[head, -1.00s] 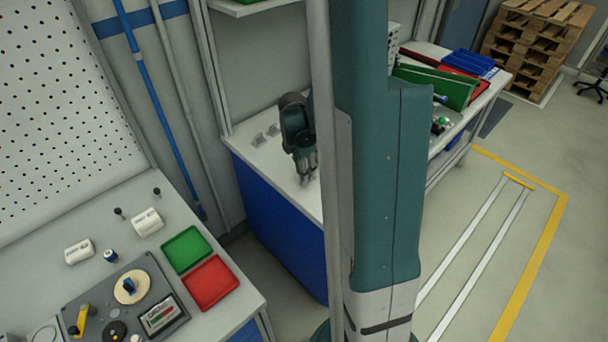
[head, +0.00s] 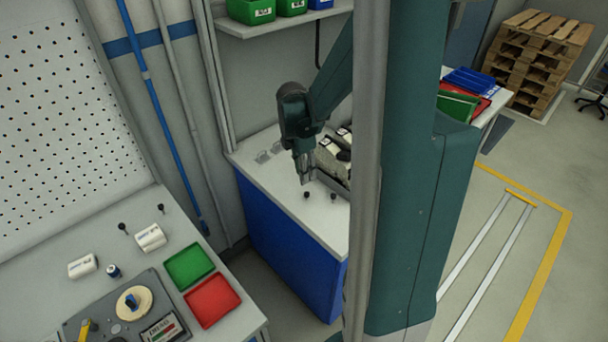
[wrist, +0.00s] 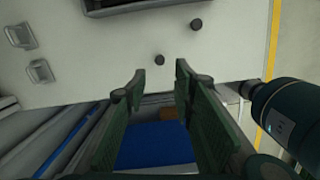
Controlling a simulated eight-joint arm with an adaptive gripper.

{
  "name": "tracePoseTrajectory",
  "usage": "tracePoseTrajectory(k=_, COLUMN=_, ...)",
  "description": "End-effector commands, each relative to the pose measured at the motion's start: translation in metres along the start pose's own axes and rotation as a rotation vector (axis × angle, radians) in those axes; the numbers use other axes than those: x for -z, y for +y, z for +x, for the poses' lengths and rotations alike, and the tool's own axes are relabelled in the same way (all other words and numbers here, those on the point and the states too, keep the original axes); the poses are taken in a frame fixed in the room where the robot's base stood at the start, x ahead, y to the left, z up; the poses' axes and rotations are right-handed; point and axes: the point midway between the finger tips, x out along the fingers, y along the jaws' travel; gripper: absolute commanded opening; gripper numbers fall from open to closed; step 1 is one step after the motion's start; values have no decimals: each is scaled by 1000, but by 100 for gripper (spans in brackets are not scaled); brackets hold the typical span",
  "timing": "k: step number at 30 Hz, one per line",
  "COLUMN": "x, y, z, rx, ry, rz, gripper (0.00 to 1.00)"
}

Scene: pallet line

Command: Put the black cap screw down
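Two small black round-headed pieces, which look like cap screws, stand on the white top of the blue cabinet, one at left (head: 306,195) and one at right (head: 333,196). In the wrist view they show as dark round heads, a nearer one (wrist: 160,59) and a farther one (wrist: 196,24). My gripper (head: 306,181) hangs over the same top, just behind the left one in the head view. In the wrist view my gripper (wrist: 159,72) has its fingers apart, with nothing between them. Both screws are clear of the fingertips.
A grey container (head: 331,180) with white and black parts sits behind my gripper, partly hidden by my arm. Two small grey brackets (wrist: 40,72) lie on the cabinet top (head: 270,180). The left bench holds green (head: 189,266) and red (head: 212,300) trays and two more black-headed pieces (head: 123,228).

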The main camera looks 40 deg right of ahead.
Motion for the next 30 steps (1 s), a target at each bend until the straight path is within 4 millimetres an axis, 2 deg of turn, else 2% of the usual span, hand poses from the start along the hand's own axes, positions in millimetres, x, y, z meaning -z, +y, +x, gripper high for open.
tracePoseTrajectory(k=22, x=2, y=0, z=-3, rx=-3, ry=0, rz=7, gripper=26)
tracePoseTrajectory(k=30, x=21, y=-3, z=-24, rx=-41, ry=-2, rz=83, gripper=26)
